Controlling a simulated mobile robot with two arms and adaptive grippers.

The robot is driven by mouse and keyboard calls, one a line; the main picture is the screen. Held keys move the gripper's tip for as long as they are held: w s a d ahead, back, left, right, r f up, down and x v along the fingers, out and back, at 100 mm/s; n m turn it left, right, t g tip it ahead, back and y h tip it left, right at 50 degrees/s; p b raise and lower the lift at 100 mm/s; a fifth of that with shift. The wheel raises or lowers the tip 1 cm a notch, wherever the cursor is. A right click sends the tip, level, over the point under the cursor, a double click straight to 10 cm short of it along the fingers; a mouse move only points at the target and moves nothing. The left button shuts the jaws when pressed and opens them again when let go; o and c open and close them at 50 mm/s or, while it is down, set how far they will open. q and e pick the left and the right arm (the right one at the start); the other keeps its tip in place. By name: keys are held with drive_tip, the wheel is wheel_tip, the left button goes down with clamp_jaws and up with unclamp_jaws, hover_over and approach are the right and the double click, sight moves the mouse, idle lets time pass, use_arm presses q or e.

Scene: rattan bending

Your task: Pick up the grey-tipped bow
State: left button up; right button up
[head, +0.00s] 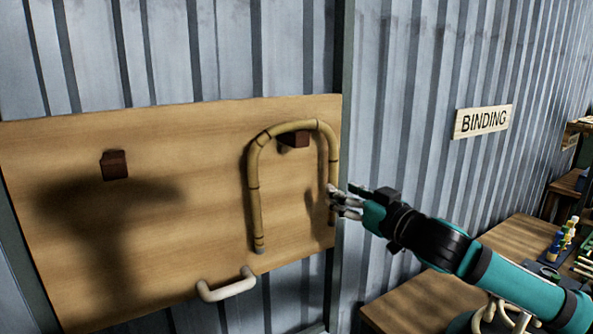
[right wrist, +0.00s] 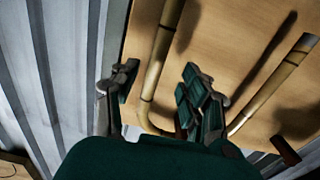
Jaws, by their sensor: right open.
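The bow (head: 254,190) is a tan rattan arch with dark bands, hanging upside-down-U fashion over a brown peg (head: 295,140) on a wooden board. The lower end of its left leg looks grey; the right leg's lower end is partly behind my gripper. My right gripper (head: 338,203) is at the lower part of the right leg, its fingers pointing left. In the right wrist view, my right gripper (right wrist: 158,90) is open, with one bow leg (right wrist: 164,55) showing between its fingers. I cannot tell if they touch it. My left gripper is not in view.
The wooden board (head: 180,235) has a second, empty brown peg (head: 115,164) and a white handle (head: 227,284) low down. A corrugated metal wall is behind, with a BINDING sign (head: 483,121). A wooden table (head: 520,240) with small items stands at right.

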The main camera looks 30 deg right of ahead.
drive_tip(key=w+p, duration=0.4)
drive_tip(key=shift+w+d, duration=0.1)
drive_tip(key=shift+w, duration=0.2)
drive_tip(key=shift+w+f, duration=0.2)
drive_tip(key=shift+w, duration=0.2)
drive_tip(key=shift+s, duration=0.1)
clamp_jaws()
idle(0.4)
